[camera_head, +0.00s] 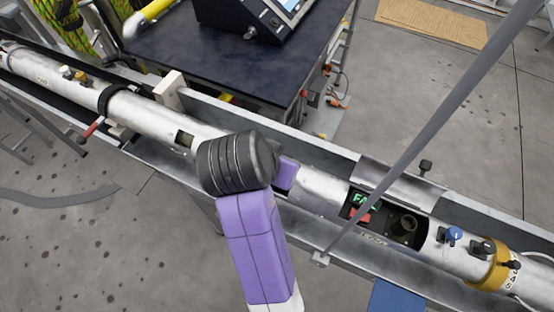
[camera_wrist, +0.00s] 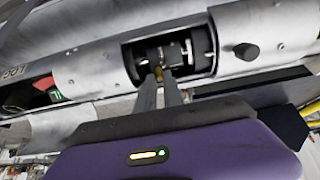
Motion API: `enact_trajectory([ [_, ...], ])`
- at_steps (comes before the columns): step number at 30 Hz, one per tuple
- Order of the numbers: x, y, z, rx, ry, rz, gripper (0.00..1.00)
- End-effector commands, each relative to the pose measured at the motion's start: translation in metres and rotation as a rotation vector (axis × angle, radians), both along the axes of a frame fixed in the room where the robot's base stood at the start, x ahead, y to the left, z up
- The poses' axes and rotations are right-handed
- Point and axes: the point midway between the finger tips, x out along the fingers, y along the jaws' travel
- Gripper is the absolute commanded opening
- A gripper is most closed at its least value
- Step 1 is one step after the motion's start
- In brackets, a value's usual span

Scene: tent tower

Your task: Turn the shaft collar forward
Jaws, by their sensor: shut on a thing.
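The shaft collar (camera_wrist: 172,54) is a grey metal piece on a shaft inside a dark rectangular opening of the silver tube (camera_wrist: 268,30) in the wrist view. My gripper (camera_wrist: 161,78) reaches into this opening with two slim grey fingers. It is shut on a part of the collar, where a small brass-coloured bit shows by the fingertips. The fingertips are partly lost in shadow, so the exact contact is hard to see. In the head view my arm covers the collar and the fingers. The silver tube (camera_head: 318,190) runs diagonally there.
A second opening with a lit green display (camera_head: 362,198) and a red part (camera_head: 359,215) lies right of my arm. A grey pole (camera_head: 430,105) crosses in front of the tube. A dark table (camera_head: 215,60) with a console (camera_head: 262,18) stands behind. A black knob (camera_wrist: 245,51) protrudes beside the opening.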

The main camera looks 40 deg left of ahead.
Motion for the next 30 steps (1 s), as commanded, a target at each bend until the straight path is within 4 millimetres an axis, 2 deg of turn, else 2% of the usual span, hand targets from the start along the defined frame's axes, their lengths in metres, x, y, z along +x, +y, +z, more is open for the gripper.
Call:
enact_trajectory([
  [12,0.0,0.0,-0.001,-0.002,0.009,0.0,0.0],
  [13,0.0,0.0,-0.001,-0.002,0.009,0.0,0.13],
  [16,0.0,0.0,-0.001,-0.002,0.008,0.0,0.33],
  [26,0.0,0.0,0.001,-0.001,0.006,0.0,0.33],
  [30,-0.004,0.0,0.011,0.001,0.004,0.0,0.33],
])
